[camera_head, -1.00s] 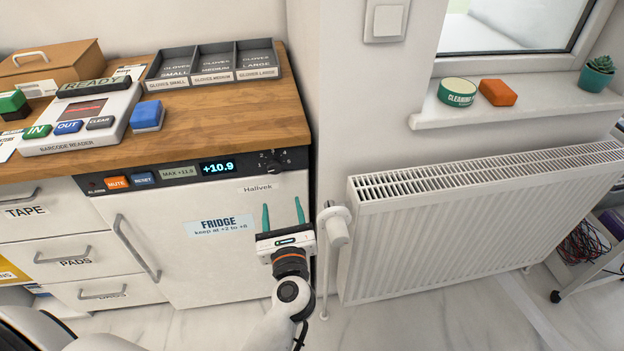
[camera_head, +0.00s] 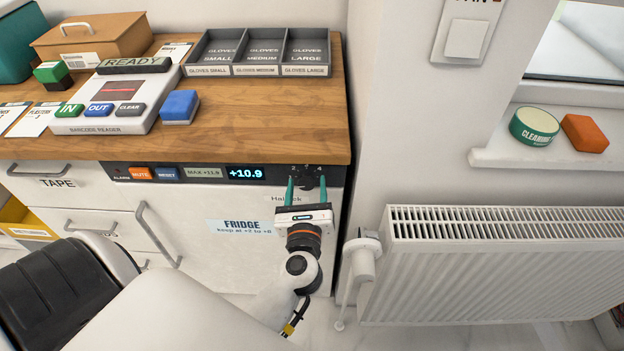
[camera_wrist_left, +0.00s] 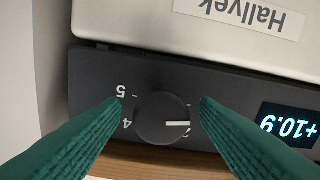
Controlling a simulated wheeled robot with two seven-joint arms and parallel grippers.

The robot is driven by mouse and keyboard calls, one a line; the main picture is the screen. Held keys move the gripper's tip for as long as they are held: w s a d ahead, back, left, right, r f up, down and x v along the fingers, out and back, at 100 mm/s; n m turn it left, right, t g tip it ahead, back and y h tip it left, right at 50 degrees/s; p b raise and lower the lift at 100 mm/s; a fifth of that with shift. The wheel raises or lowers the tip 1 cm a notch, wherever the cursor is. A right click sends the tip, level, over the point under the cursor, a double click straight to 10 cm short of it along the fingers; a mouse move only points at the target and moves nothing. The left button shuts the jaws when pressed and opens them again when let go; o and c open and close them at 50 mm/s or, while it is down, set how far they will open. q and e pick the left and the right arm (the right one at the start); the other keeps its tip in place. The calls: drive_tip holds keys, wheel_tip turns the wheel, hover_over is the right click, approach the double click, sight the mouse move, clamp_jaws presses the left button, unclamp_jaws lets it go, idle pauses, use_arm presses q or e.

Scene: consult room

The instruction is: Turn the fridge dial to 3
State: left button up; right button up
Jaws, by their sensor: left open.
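The dark round fridge dial (camera_head: 307,178) is at the right end of the fridge's black control strip. In the left wrist view, upside down, the dial (camera_wrist_left: 163,119) has a white pointer line aimed right, close to the 2. The 5 and 4 show on its left; the 3 and 1 cannot be made out. My left gripper (camera_head: 306,188) is open at the dial, with one green finger on each side. In the wrist view the fingertips (camera_wrist_left: 161,106) flank the dial with small visible gaps. My right gripper is not in view.
The wooden counter (camera_head: 240,125) overhangs just above the strip. The display (camera_head: 245,173) reads +10.9. A wall and the white radiator (camera_head: 500,260) with its valve (camera_head: 361,257) stand close on the right. A glove tray (camera_head: 258,70) and barcode reader (camera_head: 110,122) are on the counter.

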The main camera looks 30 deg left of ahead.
use_arm(q)
drive_tip(key=shift+s, duration=0.1)
drive_tip(key=shift+r, duration=0.1)
drive_tip(key=shift+c, duration=0.6)
drive_tip(key=c, duration=0.9)
drive_tip(key=shift+o, duration=0.2)
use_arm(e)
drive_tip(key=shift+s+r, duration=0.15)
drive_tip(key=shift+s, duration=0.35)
use_arm(q)
drive_tip(key=m+p, duration=0.3)
drive_tip(key=shift+r, duration=0.15)
drive_tip(key=m+p, duration=0.4)
drive_tip(key=m, duration=0.2)
drive_tip(key=shift+m+p, duration=0.3)
drive_tip(key=shift+p, duration=0.1)
drive_tip(key=m+p, duration=0.4)
drive_tip(key=m, duration=0.2)
drive_tip(key=shift+m+p, duration=1.1)
drive_tip(key=shift+m, duration=0.9)
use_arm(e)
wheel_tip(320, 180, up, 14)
